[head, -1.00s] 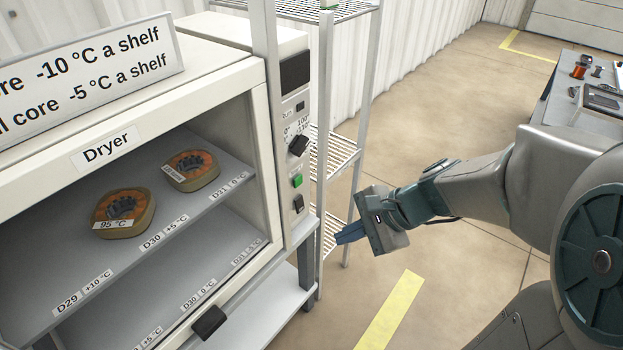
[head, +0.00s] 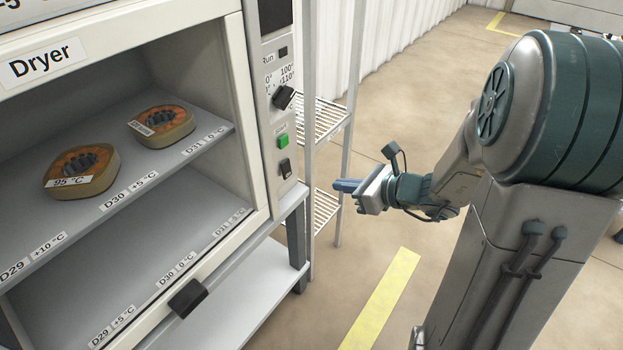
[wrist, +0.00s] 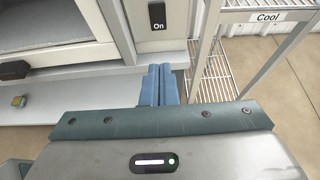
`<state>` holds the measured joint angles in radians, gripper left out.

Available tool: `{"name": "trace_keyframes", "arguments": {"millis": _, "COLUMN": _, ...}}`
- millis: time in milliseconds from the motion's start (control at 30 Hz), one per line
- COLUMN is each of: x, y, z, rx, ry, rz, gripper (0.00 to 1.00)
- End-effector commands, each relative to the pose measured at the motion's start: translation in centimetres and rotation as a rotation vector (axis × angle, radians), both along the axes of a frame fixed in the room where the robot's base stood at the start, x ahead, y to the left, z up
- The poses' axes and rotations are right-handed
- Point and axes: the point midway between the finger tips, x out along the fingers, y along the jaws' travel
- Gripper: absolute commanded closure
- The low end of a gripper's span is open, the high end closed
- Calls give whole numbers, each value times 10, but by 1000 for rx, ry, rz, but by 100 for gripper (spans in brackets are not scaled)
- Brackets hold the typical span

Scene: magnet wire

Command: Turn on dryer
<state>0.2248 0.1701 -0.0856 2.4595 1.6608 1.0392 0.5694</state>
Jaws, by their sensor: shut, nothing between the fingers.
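The dryer (head: 118,42) stands at the left in the head view, with a label on its top frame and an open chamber. Its control panel (head: 275,125) runs down its right side. On it are a dark display, a black knob (head: 284,97), a green start button (head: 283,141) and a black rocker switch (head: 286,168). In the wrist view the switch (wrist: 157,16) shows with an "On" label under it. My gripper (head: 337,187) is shut and empty, to the right of the panel and slightly below the switch, apart from it. Its blue fingers (wrist: 158,72) point toward the panel in the wrist view.
Two orange-topped wound cores (head: 82,171) (head: 161,126) sit on the dryer's upper shelf. A black handle (head: 188,298) is at the chamber's lower edge. A wire rack (head: 322,118) labelled "Cool" stands right of the dryer. Open floor with a yellow line (head: 381,300) lies to the right.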

Motion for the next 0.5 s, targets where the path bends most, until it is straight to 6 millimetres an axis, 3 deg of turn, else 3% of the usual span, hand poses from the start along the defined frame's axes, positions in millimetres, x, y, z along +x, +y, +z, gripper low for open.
{"name": "trace_keyframes", "arguments": {"millis": 500, "x": 53, "y": 70, "z": -43, "rx": 1, "ry": 1, "rz": 5, "gripper": 100}}
